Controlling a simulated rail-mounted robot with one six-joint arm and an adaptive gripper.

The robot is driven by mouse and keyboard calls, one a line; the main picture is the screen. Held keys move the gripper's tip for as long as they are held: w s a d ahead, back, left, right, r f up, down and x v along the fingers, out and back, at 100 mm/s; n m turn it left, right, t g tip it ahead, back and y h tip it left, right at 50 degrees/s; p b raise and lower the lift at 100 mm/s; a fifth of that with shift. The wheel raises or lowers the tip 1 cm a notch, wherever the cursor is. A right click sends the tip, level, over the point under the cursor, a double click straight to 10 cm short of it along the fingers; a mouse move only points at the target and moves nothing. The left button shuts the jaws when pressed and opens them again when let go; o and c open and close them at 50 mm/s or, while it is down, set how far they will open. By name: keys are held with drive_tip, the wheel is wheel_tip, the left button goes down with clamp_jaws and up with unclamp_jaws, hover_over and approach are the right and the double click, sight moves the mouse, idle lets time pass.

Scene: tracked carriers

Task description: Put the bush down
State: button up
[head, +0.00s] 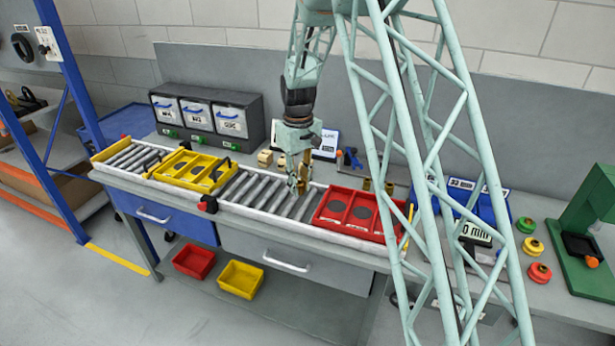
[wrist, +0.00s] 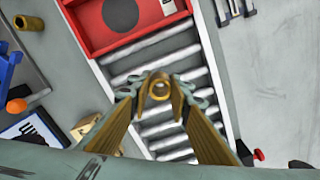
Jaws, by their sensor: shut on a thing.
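My gripper (head: 299,186) is above the roller conveyor, between the yellow carrier and the red carrier. In the wrist view my gripper (wrist: 160,92) is shut on a brass bush (wrist: 160,86), a short hollow ring seen end-on, with bare rollers beneath it. In the head view the fingers and the bush are too small and alike in colour to separate. The red carrier (head: 321,221), with dark round spots in its compartments, lies to the right of my gripper; it also shows at the top of the wrist view (wrist: 87,38). The yellow carrier (head: 161,178) lies to the left.
Bare conveyor rollers (head: 265,196) lie between the carriers. Other brass bushes (head: 388,187) stand on the bench behind the red carrier. Wooden-looking blocks (head: 265,158) and a small sign (head: 327,145) stand behind the conveyor. Labelled bins (head: 228,119) are at the back left.

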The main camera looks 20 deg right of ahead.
drive_tip(key=s+a+m, duration=0.1)
drive_tip(key=s+a+f+m, duration=0.1)
drive_tip(key=a, duration=0.1)
drive_tip(key=s+a+f+m, duration=0.1)
drive_tip(key=s, duration=0.1)
drive_tip(key=shift+a+f+m, duration=0.15)
drive_tip(key=shift+a+m, duration=0.2)
drive_tip(key=shift+m, duration=0.05)
drive_tip(key=shift+s+d, duration=0.1)
